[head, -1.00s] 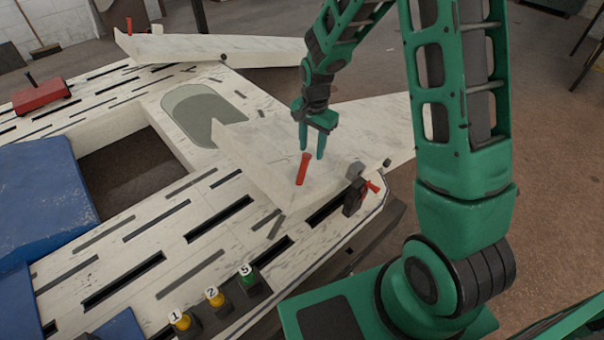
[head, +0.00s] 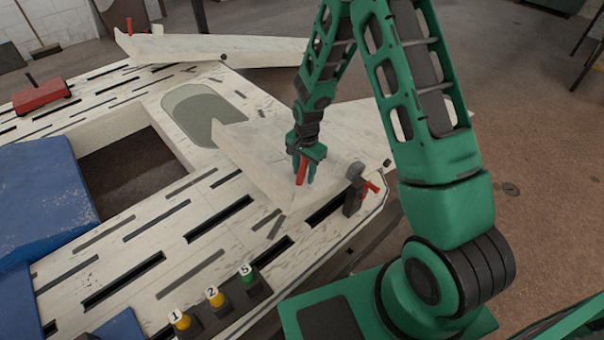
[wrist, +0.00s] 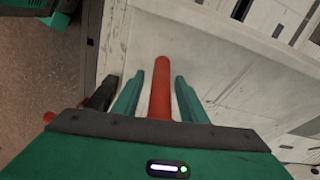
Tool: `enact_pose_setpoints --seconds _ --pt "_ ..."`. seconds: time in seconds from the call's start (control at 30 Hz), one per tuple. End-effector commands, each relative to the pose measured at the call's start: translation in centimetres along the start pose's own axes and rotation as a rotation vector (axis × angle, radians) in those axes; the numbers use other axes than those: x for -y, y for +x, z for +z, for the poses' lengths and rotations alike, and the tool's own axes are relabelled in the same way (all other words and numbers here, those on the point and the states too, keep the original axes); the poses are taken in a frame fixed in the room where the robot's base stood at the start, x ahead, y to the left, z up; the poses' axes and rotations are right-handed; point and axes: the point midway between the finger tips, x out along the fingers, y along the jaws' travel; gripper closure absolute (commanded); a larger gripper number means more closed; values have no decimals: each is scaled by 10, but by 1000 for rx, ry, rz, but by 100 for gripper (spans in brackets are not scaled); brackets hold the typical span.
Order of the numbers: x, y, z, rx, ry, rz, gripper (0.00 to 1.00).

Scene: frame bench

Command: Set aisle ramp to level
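The near ramp (head: 259,166) is a pale tilted plate on the right part of the frame bench. A red handle (head: 302,171) stands up from it. My gripper (head: 303,178) is down at this handle in the head view. In the wrist view, the red handle (wrist: 161,90) lies between the two green fingers of my gripper (wrist: 160,85), with a gap on each side. The fingers are open and do not appear to touch it. A second pale ramp (head: 215,48) with a red handle lies at the far side of the bench.
A dark clamp with a red lever (head: 354,188) stands at the bench's right edge, close to my gripper. Knobs numbered 1, 2 and 5 (head: 214,298) sit at the front edge. A red block (head: 41,96) and blue pads (head: 40,200) are at left. The bench has a large opening.

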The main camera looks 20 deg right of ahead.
Motion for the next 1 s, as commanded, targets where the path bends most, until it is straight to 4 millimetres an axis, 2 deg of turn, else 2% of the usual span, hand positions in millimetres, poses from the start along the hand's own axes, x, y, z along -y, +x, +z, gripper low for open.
enact_pose_setpoints --seconds 0.37,0.4,0.5,0.57,0.77,1.0 --pt "0 7 0 0 0 0 61" --pt "0 6 0 0 0 0 64" --pt "0 6 0 0 0 0 87" --pt "0 6 0 0 0 0 100" --pt "1 11 2 -7 -2 3 100" --pt "7 53 14 -79 -6 20 100"
